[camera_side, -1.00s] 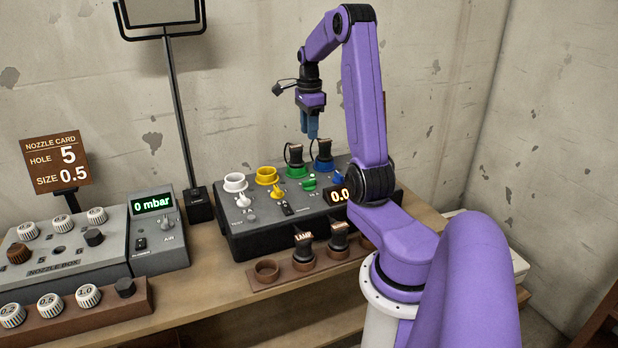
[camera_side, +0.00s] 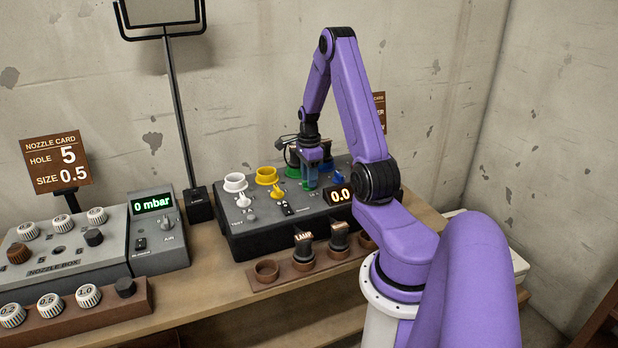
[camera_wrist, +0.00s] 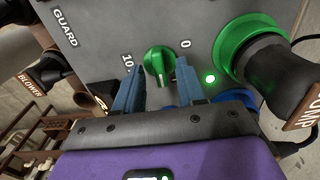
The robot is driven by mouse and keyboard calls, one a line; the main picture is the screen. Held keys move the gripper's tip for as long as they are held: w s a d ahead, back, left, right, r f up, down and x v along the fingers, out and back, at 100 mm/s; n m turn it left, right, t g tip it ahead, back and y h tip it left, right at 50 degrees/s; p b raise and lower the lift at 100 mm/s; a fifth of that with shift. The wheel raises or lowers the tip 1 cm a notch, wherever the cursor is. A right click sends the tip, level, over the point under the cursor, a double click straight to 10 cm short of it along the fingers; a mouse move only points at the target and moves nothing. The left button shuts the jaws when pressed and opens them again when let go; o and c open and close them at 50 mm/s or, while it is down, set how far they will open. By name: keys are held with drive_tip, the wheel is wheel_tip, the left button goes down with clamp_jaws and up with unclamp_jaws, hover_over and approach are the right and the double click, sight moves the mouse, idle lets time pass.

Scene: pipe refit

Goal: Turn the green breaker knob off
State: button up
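The green breaker knob (camera_wrist: 158,62) shows in the wrist view on the grey panel, between a "10" mark on its left and a "0" mark on its right. Its pointer ridge stands roughly up and down in that view, and a green light (camera_wrist: 210,78) glows beside it. My gripper (camera_wrist: 158,80) is open, with one blue finger on each side of the knob; whether a finger touches it I cannot tell. In the side view my gripper (camera_side: 311,178) is low over the panel and hides the knob.
The breaker box (camera_side: 275,235) also carries a white socket (camera_side: 235,183) and a yellow socket (camera_side: 267,176). A black plug (camera_wrist: 262,70) sits in the green socket (camera_wrist: 228,50), close to my right finger. A brown plug rack (camera_side: 285,279) stands in front.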

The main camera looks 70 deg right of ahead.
drive_tip(key=shift+f, duration=0.3)
clamp_jaws()
